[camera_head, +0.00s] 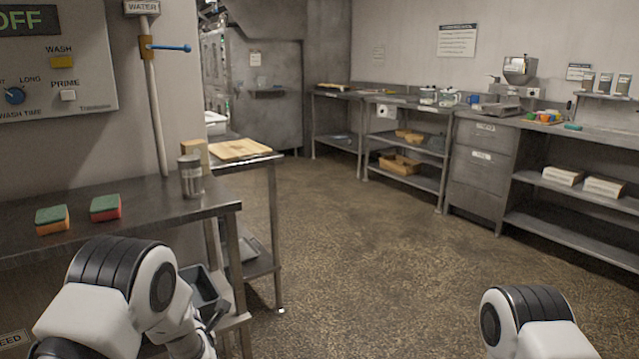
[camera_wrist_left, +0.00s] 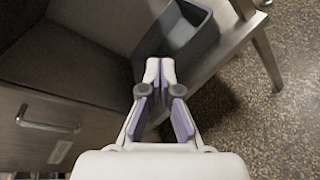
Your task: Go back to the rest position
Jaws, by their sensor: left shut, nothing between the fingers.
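My left arm comes in at the lower left of the head view, in front of the steel counter (camera_head: 130,215). My left gripper (camera_wrist_left: 160,70) shows in the left wrist view, its fingertips together and nothing between them. It points toward a dark grey bin (camera_wrist_left: 188,38) on a lower shelf. The bin also shows in the head view (camera_head: 203,290), beside my left arm. My right arm shows only in part at the lower right of the head view; its gripper is out of sight.
Two sponges, one orange (camera_head: 52,220) and one red (camera_head: 105,208), and a metal canister (camera_head: 191,177) stand on the near counter. A cutting board (camera_head: 240,150) lies on the table behind. A drawer handle (camera_wrist_left: 48,121) is at the left wrist view's left. Floor (camera_head: 350,240) is clear.

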